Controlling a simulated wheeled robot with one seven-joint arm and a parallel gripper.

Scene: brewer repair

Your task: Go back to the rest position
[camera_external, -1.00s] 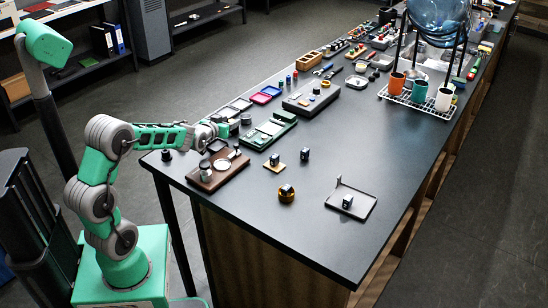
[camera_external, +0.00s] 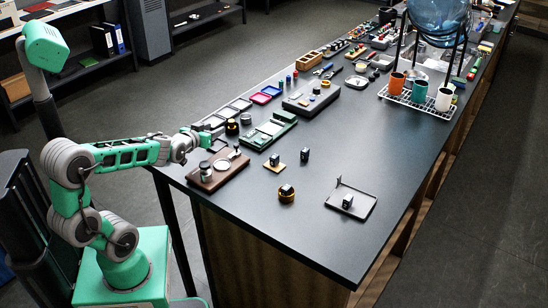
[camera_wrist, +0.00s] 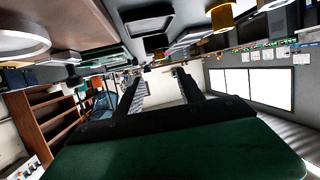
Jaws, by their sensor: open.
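My gripper (camera_external: 208,132) is at the left edge of the dark bench, beside the brown board and the small trays, seen small in the external view. In the wrist view my gripper (camera_wrist: 153,92) shows two dark fingers spread apart with nothing between them. The arm reaches from its green base toward the bench, with its elbow bent back at the left. Whether the fingers touch anything on the bench is too small to tell.
A brown board (camera_external: 205,186) with round parts lies at the bench's near left. A mug rack (camera_external: 420,104) stands at the right.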

